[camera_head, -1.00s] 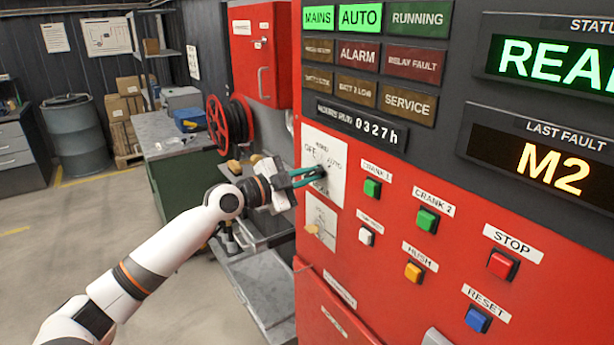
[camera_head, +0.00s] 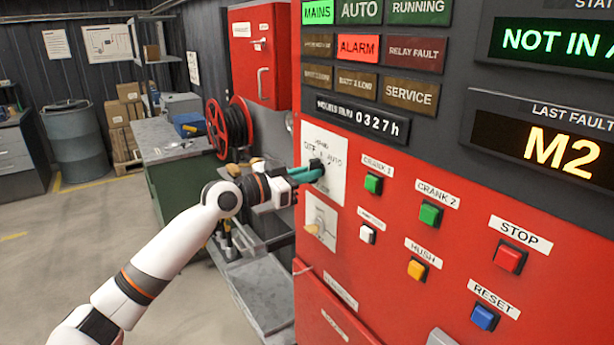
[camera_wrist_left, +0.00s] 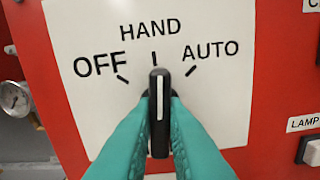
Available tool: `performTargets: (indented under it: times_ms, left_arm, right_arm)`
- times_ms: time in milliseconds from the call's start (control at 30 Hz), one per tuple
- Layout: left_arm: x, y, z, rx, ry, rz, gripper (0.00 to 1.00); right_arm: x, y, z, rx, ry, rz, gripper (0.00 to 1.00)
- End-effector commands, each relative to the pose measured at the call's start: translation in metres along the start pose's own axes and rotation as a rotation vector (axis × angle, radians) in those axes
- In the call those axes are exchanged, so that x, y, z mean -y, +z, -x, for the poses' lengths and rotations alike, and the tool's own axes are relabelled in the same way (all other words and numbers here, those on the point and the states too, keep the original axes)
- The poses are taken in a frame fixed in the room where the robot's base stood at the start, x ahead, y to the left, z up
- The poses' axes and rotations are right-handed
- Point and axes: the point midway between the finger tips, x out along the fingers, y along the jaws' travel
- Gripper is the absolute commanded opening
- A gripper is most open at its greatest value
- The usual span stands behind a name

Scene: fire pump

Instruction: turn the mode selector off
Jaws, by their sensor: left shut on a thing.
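The mode selector (camera_wrist_left: 160,112) is a black knob with a white line on a white plate (camera_wrist_left: 80,25) marked OFF, HAND and AUTO. Its white line points straight up at the HAND mark in the left wrist view. My left gripper (camera_wrist_left: 158,125) has teal fingers, one on each side of the knob, shut on it. In the head view my left gripper (camera_head: 306,174) reaches the selector plate (camera_head: 335,190) from the left, and its fingers partly hide the knob. My right gripper is in neither view.
The red panel holds CRANK 1 (camera_head: 373,184), CRANK 2 (camera_head: 431,214), STOP (camera_head: 509,258) and RESET (camera_head: 485,318) buttons right of the selector. A lower white plate (camera_head: 321,214) with a small lever sits below it. The ALARM lamp (camera_head: 358,48) glows red; the status display (camera_head: 550,42) starts "NOT IN A".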

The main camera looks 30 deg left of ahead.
Motion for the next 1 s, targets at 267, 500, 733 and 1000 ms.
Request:
performTargets:
  times_ms: [267,500,733,1000]
  left_arm:
    - [0.001,0.0,0.0,-0.002,-0.001,0.264,0.0]
    - [0.001,0.001,0.0,-0.002,-0.001,0.492,0.0]
    - [0.001,0.001,0.0,-0.004,0.0,0.699,0.0]
    - [0.002,0.001,0.0,-0.003,0.0,0.88,0.0]
  right_arm:
    - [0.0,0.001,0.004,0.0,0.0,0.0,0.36]
    - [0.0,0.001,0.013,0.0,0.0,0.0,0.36]
    - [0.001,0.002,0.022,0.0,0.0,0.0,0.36]
    - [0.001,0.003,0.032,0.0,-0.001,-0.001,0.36]
